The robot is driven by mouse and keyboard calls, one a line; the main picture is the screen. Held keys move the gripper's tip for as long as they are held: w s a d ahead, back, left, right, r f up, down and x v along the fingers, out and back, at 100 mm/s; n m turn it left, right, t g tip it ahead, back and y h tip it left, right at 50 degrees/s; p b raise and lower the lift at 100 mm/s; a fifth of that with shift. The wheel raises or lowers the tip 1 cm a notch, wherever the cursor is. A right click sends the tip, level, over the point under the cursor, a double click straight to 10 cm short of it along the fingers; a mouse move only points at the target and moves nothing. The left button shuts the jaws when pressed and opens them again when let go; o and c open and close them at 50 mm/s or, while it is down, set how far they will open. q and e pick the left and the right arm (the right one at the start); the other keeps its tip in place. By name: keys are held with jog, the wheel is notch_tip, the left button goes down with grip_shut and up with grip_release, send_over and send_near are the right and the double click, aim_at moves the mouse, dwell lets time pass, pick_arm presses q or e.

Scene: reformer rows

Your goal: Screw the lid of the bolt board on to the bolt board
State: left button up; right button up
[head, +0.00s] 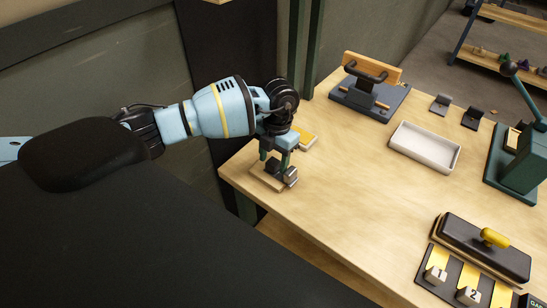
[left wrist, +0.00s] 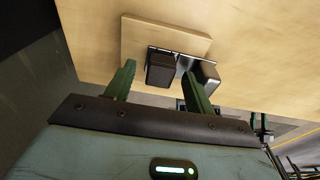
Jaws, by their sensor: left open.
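The bolt board (head: 260,181) looks like a small pale wooden board at the table's near left corner. It also shows in the left wrist view (left wrist: 140,38). On it stand a dark, blocky piece (left wrist: 160,70) and a silver, shiny piece (left wrist: 207,73) side by side. I cannot tell for sure which is the lid; no screw thread shows. My left gripper (head: 276,158) points down over the board. Its green fingers are open, one on each side of the dark piece in the left wrist view; contact cannot be told. My right gripper is not in view.
A yellow-topped block (head: 307,138) lies just behind the gripper. A white tray (head: 425,147), a dark press with a wooden back (head: 370,98), a green lever machine (head: 520,160) and a yellow-handled black block (head: 484,245) stand farther right. The table's middle is clear.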

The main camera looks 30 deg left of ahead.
pick_arm(q)
jog(key=r, duration=0.5)
jog(key=w+r, duration=0.1)
jog(key=r, duration=0.1)
jog(key=shift+r, duration=0.35)
jog(key=shift+r, duration=0.1)
notch_tip(320, 180, up, 7)
jog(key=p, duration=0.2)
send_over(276, 159)
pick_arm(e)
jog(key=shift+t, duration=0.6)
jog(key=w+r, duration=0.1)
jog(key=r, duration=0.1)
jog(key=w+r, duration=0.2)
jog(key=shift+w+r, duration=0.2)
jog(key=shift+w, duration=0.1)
